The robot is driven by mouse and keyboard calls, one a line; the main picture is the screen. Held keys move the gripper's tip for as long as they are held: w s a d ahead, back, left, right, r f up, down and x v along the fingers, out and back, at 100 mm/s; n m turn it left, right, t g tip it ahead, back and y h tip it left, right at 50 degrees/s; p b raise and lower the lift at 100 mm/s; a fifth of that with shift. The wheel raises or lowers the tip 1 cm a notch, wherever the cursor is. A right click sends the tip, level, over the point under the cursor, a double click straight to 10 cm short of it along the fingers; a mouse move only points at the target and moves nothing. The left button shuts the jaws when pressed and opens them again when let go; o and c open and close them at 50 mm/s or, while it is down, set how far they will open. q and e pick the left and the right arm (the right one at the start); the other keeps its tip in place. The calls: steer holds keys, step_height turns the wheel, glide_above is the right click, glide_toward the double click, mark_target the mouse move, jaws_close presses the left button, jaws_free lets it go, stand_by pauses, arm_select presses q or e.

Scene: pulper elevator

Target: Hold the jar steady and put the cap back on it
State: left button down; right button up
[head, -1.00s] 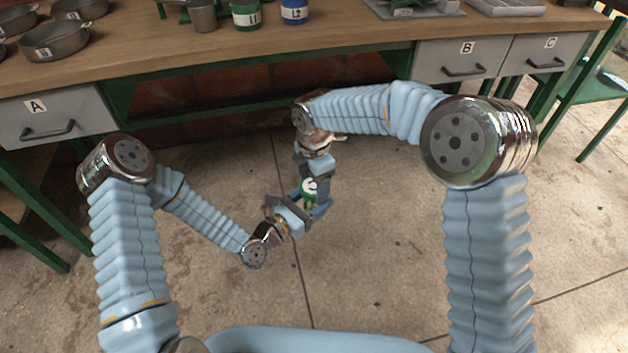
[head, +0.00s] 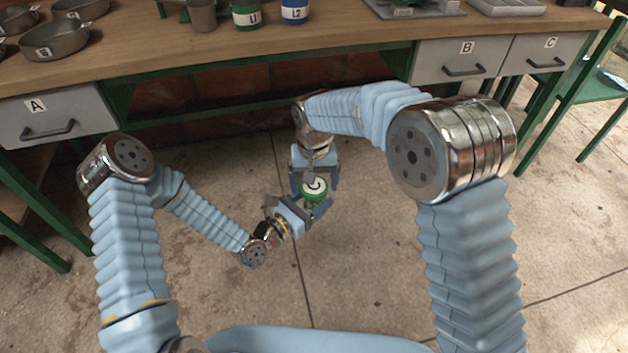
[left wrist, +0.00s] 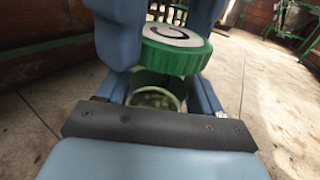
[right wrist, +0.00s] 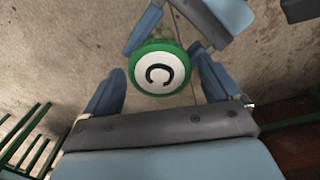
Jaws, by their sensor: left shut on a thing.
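My left gripper (head: 304,213) is shut on the jar (left wrist: 155,97), a greenish glass body between its blue fingers. The green cap (head: 314,187), with a white top marked C, sits over the jar. It shows above the jar in the left wrist view (left wrist: 176,58); I cannot tell whether it is fully seated. My right gripper (right wrist: 160,60) is open above the cap. In the right wrist view, its fingers stand either side of the cap (right wrist: 159,69) with gaps. The cap hides most of the jar from above.
The wooden bench (head: 350,42) runs along the back, with drawers A (head: 55,115), B (head: 462,65) and C (head: 545,62). Pans, a green tin L1 (head: 246,14) and a blue tin L2 (head: 295,10) stand on it. Open floor surrounds my grippers.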

steer(key=shift+o, duration=0.2)
steer(key=shift+r, duration=2.25)
steer(key=shift+c, duration=0.3)
steer(key=n, duration=0.1)
steer(key=r+n, duration=0.1)
steer(key=n, duration=0.1)
steer(key=shift+r+n, duration=0.3)
steer(key=r+n, duration=0.2)
steer(key=shift+n, duration=0.4)
